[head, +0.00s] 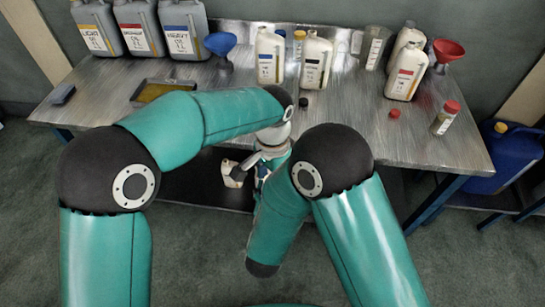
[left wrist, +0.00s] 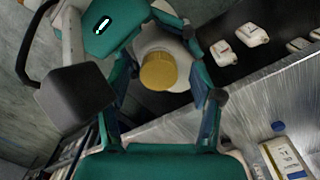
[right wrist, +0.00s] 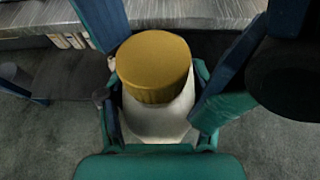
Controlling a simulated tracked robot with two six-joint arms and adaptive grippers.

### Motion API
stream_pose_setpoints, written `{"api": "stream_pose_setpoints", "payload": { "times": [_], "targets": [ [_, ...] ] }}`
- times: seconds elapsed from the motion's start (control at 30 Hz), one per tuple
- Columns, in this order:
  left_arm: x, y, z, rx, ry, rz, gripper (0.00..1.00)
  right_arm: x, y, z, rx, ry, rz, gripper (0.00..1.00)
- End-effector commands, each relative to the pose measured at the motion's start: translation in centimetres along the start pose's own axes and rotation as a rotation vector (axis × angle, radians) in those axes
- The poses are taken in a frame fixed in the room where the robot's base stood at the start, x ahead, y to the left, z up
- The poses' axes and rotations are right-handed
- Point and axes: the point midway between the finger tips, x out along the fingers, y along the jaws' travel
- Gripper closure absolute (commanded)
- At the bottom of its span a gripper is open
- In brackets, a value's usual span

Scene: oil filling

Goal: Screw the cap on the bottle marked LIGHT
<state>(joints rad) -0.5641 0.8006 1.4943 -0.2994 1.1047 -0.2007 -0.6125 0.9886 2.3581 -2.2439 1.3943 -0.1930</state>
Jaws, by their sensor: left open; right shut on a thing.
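A white bottle (right wrist: 160,122) with a mustard-yellow cap (right wrist: 155,66) on its top is held between the fingers of my right gripper (right wrist: 155,105). Its label does not show in the wrist views. In the left wrist view the cap (left wrist: 158,71) shows from above on the bottle (left wrist: 165,45). My left gripper (left wrist: 160,98) is open, with one finger to each side of the cap; I cannot tell whether they touch it. In the head view my arms largely hide the bottle and grippers in front of the table.
The metal table (head: 345,130) carries several white bottles, a blue funnel (head: 221,46), a red funnel (head: 447,52), an oil tray (head: 142,82), a loose black cap (head: 304,102) and a red cap (head: 394,113).

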Motion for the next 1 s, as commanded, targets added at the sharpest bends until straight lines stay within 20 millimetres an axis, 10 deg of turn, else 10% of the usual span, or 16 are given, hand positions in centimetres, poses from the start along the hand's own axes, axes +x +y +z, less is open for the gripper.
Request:
{"api": "stream_pose_setpoints", "payload": {
  "times": [1.0],
  "targets": [
    [-0.11, -0.02, 0.04, -1.330, 0.000, 0.002, 0.34, 0.00, 0.04, 0.15, 0.001, -0.004, 0.001, 1.00]
  ]
}}
